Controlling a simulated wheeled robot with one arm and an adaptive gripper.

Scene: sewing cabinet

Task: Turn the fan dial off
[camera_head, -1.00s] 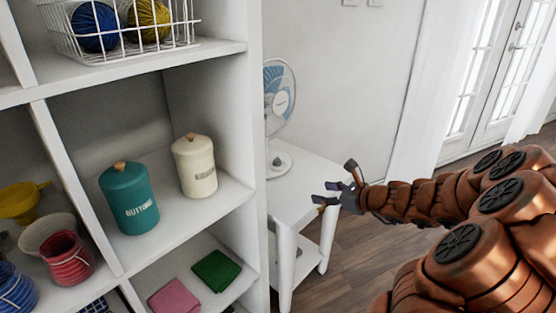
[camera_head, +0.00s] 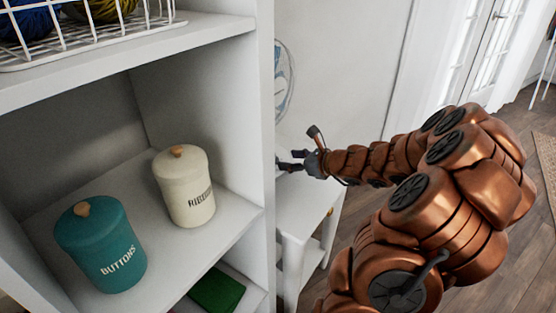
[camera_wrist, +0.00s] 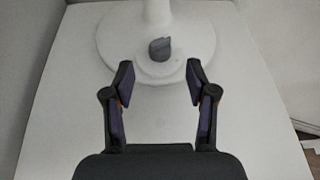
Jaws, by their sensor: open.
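The fan dial (camera_wrist: 160,49) is a small dark grey knob on the round white base of the fan (camera_wrist: 115,45). In the wrist view it sits ahead of my open gripper (camera_wrist: 158,80), roughly centred between the two fingertips and apart from them. In the head view my gripper (camera_head: 292,160) is over the small white table, next to the cabinet's side panel. There only part of the blue-and-grey fan head (camera_head: 283,80) shows; the panel hides the rest, and the dial is not visible.
The white cabinet (camera_head: 262,130) stands close on the left of my gripper. Its shelf holds a cream RIBBON canister (camera_head: 186,190) and a teal BUTTONS canister (camera_head: 100,250). The white table (camera_head: 318,205) is under my gripper. Wood floor (camera_head: 465,270) is clear at right.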

